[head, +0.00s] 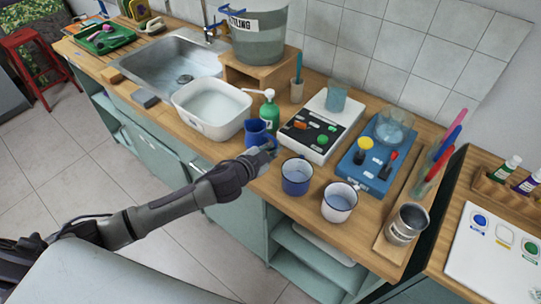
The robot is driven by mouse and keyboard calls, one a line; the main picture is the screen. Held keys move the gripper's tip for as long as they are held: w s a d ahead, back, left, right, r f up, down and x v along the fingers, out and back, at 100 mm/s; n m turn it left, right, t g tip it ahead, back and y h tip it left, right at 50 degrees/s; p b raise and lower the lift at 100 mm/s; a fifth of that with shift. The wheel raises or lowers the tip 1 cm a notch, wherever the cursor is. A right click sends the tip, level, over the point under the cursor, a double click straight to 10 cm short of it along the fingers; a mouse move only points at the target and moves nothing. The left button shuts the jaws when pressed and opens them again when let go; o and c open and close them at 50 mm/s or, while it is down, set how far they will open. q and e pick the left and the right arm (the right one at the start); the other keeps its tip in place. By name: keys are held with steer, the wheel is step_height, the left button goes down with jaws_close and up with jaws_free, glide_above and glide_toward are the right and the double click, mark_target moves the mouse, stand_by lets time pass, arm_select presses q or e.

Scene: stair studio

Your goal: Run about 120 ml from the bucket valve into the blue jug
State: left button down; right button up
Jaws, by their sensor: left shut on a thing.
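The blue jug (258,133) stands near the front of the wooden counter, beside the white basin. My left gripper (265,150) reaches in from the left and is shut on the jug's near side; its fingers are small and partly hidden. The jug looks upright, and I cannot see its inside or whether its base touches the counter. My right gripper is not in view.
A white basin (211,124) and a green pump bottle (269,112) stand left and behind the jug. A scale (319,137), a blue mug (296,178), a white mug (339,202) and a blue device (369,167) crowd the right. The sink (165,68) is at left.

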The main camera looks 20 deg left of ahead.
arm_select(q)
steer(key=s+d+r+b, duration=0.1)
steer(key=s+d+r, duration=0.3)
steer(key=d, duration=0.6)
step_height(320, 180, up, 2)
steer(key=shift+s+r+b, duration=0.1)
steer(key=shift+s+b, duration=0.05)
steer(key=shift+b, duration=0.2)
